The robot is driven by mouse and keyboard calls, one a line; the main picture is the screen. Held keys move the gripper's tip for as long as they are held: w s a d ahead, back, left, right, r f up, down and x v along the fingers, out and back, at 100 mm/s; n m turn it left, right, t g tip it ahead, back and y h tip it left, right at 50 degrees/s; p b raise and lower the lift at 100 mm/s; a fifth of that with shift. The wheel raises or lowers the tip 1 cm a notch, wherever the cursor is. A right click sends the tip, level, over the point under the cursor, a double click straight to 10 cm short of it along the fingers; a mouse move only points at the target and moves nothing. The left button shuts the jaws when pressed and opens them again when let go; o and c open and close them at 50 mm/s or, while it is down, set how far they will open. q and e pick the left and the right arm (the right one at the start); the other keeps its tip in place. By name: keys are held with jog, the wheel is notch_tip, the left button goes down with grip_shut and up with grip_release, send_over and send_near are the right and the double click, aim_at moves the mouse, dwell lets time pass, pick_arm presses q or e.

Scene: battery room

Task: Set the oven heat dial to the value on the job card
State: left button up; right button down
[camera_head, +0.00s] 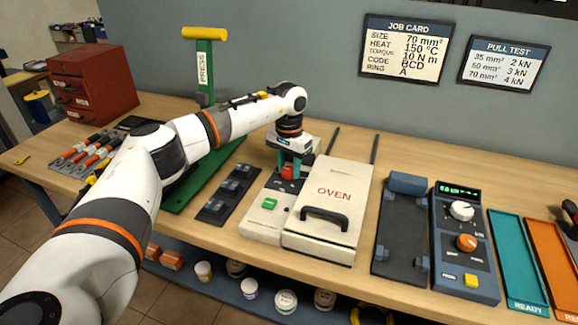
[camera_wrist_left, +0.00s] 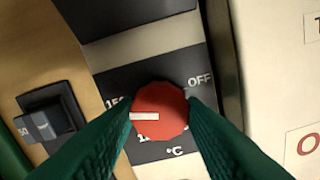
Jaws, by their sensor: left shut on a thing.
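The oven (camera_head: 330,190) is a cream box with a black handle on its lid. Its red heat dial (camera_head: 288,172) sits on a dark panel at the left; it also shows in the left wrist view (camera_wrist_left: 160,108). The dial's white pointer faces left, close to a partly hidden label starting "15". "OFF" is at the upper right; another label below is mostly covered. My left gripper (camera_head: 289,170) is shut on the dial, with green fingers (camera_wrist_left: 165,125) on both sides. The job card (camera_head: 404,48) on the wall reads HEAT 150 °C. My right gripper is out of view.
A green button (camera_head: 269,204) is on the oven's front left. A green press (camera_head: 204,70) stands left of it. A dark fixture (camera_head: 402,225), a pull tester (camera_head: 464,240) and a teal tray (camera_head: 515,260) are to the right. My left arm crosses the bench's left part.

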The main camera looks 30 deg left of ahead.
aim_at(289, 170)
pick_arm(q)
jog(key=shift+r, duration=0.15)
jog(key=o, duration=1)
notch_tip(289, 170, up, 12)
jog(key=b, duration=0.1)
dwell(0.3)
